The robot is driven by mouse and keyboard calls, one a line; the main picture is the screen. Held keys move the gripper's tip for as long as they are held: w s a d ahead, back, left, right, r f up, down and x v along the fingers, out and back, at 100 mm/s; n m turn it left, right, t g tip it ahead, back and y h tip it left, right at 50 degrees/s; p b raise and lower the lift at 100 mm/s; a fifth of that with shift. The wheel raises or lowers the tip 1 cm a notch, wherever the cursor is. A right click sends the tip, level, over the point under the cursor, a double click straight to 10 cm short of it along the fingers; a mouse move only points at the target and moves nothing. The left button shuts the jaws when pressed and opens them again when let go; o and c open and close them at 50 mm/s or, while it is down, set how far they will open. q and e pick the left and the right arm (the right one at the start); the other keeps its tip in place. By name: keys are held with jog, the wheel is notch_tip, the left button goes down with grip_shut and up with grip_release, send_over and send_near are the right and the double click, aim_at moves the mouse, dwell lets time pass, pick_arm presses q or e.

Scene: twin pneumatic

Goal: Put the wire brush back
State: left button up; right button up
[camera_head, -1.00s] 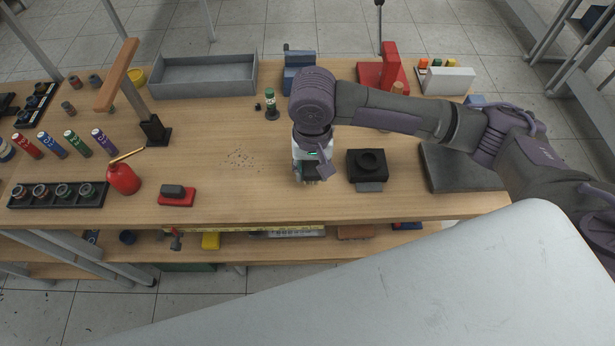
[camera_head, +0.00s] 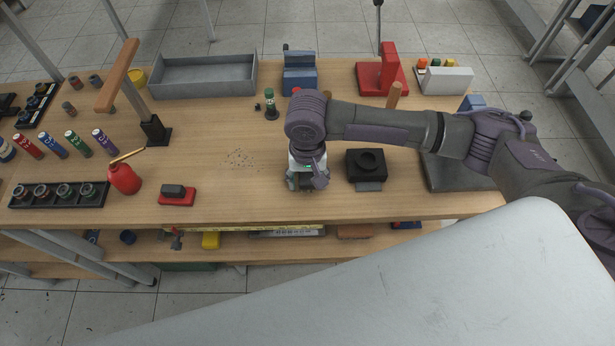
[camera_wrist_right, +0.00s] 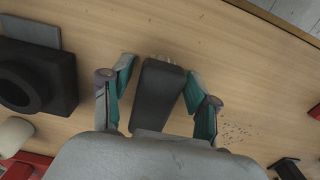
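The wire brush (camera_wrist_right: 157,98) shows in the right wrist view as a dark grey block with pale bristle tufts at its far end. It lies on the wooden bench top (camera_head: 225,205). My right gripper (camera_head: 307,184) is low over the bench, left of the black block with a round ring. In the right wrist view its two teal-lined fingers (camera_wrist_right: 159,78) are open on either side of the brush, with small gaps showing. In the head view the gripper hides the brush. My left gripper is not in view.
The black ring block (camera_head: 369,166) stands close to the right of my right gripper. A red pad with a dark block (camera_head: 177,196) and a red bottle (camera_head: 124,179) are to the left. A grey tray (camera_head: 205,76) is at the back. Dark specks (camera_head: 241,158) lie on clear bench.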

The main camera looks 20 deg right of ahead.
aim_at(308, 177)
jog(key=shift+r, duration=0.1)
notch_tip(308, 177, up, 12)
dwell(0.6)
dwell(0.5)
